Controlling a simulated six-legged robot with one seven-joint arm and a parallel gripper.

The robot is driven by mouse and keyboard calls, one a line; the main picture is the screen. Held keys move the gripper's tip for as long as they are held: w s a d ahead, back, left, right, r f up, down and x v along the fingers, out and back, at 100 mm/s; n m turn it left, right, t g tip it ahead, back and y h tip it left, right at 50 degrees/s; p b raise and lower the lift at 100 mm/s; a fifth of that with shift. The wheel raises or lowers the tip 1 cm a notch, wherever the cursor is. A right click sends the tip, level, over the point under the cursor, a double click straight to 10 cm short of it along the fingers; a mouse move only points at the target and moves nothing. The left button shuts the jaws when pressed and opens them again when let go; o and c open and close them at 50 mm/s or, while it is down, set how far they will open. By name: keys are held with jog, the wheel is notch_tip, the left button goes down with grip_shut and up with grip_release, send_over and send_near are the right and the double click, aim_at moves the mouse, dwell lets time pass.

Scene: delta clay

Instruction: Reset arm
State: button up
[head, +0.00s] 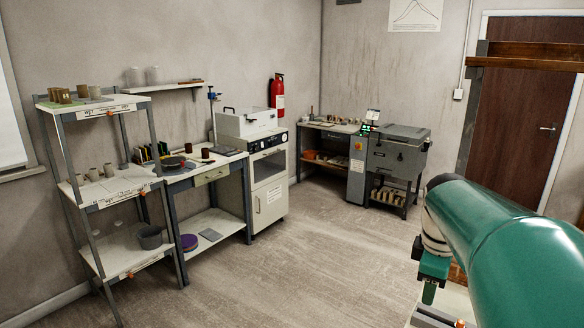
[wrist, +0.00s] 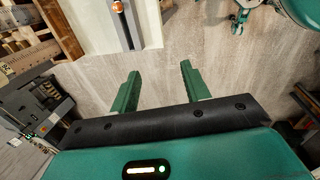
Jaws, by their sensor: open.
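My gripper (wrist: 158,85) shows in the wrist view with its two green fingers spread apart and nothing between them. Bare floor lies beyond the fingertips. No object is held.
A shelf rack (head: 118,191) with cups stands at the left, beside a workbench (head: 200,171) and a white oven cabinet (head: 268,180). A grey machine (head: 397,152) stands at the back. A brown door (head: 511,125) is at the right. The middle floor (head: 318,240) is clear.

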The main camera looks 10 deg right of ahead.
jog(key=s+a+f+m+t+y, duration=0.1)
jog(key=s+a+m, duration=0.3)
jog(key=a, duration=0.6)
jog(key=s+a+f+m+t, duration=0.2)
jog(key=s+a+m, duration=0.3)
jog(key=a, duration=0.6)
jog(key=shift+s+a+t+y, duration=0.3)
jog(key=shift+s+t+y, duration=0.1)
jog(key=shift+s+t, duration=0.3)
jog(key=shift+s, duration=0.1)
